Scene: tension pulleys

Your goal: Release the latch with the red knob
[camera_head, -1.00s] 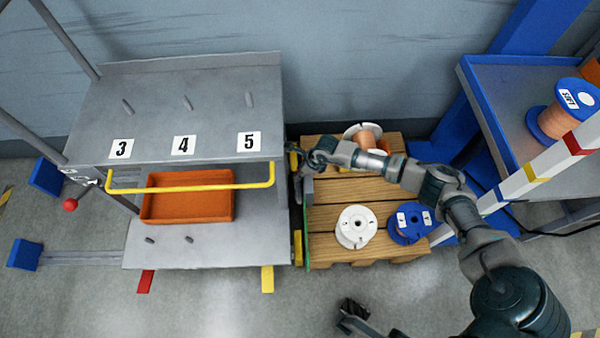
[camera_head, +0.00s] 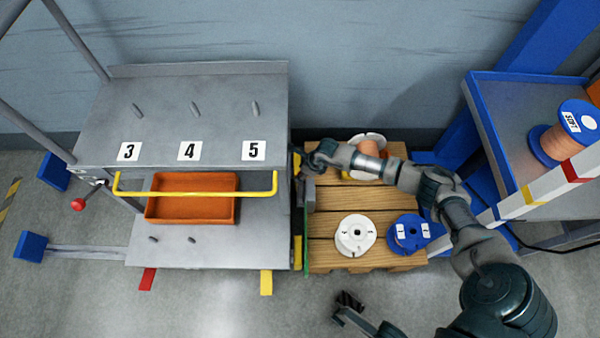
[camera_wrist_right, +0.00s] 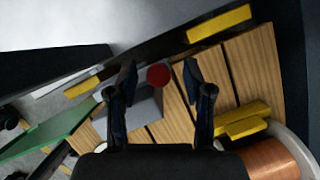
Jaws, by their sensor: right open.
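A round red knob (camera_wrist_right: 158,76) shows in the right wrist view, on a grey block (camera_wrist_right: 143,103) beside the wooden slats. My right gripper (camera_wrist_right: 158,78) is open, with one finger on either side of the knob in that view; I cannot tell whether either touches it. In the head view my right gripper (camera_head: 305,182) is between the grey rack and the pallet, and that knob is hidden. Another red knob (camera_head: 78,204) on a rod is at the rack's left side. My left gripper (camera_head: 346,307) seems to show small and dark at the bottom; its jaws are unclear.
The grey rack (camera_head: 190,107) has a yellow bar (camera_head: 195,194) and an orange bin (camera_head: 192,208). The wooden pallet (camera_head: 325,224) holds a white spool (camera_head: 355,235), a blue spool (camera_head: 408,233) and a copper spool (camera_head: 367,145). A blue-edged shelf (camera_head: 510,110) stands at right.

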